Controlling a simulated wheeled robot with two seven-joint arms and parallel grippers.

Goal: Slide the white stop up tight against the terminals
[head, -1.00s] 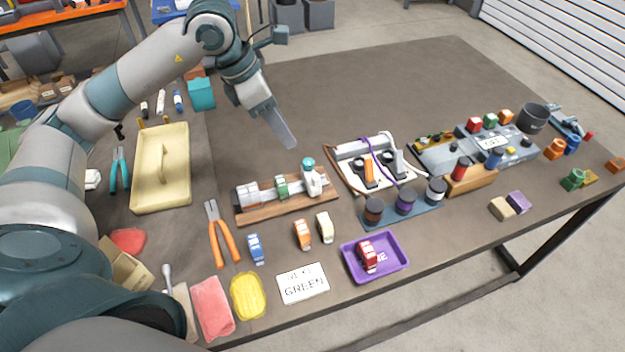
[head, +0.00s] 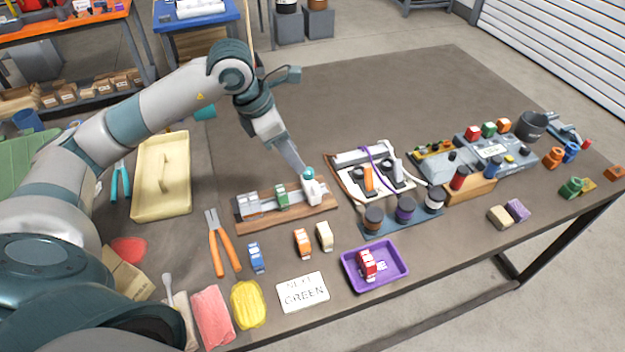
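The white stop (head: 313,193), with a teal knob (head: 308,173) on top, stands upright at the right end of a rail on a wooden board (head: 290,219). A green terminal (head: 281,197) sits on the rail to its left, with a stretch of bare rail between them. Grey-white terminals (head: 247,205) sit at the rail's left end. My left gripper (head: 302,169) points down with its tip at the stop's teal knob. Its fingers overlap in this view, so their opening and any contact are unclear. My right gripper is not in view.
Blue (head: 256,258), orange (head: 303,242) and cream (head: 324,236) terminals stand in front of the board. A purple tray (head: 376,283) holds a red one. A white wired block (head: 368,182) is close right of the stop. Orange-handled pliers (head: 222,245) lie to the left.

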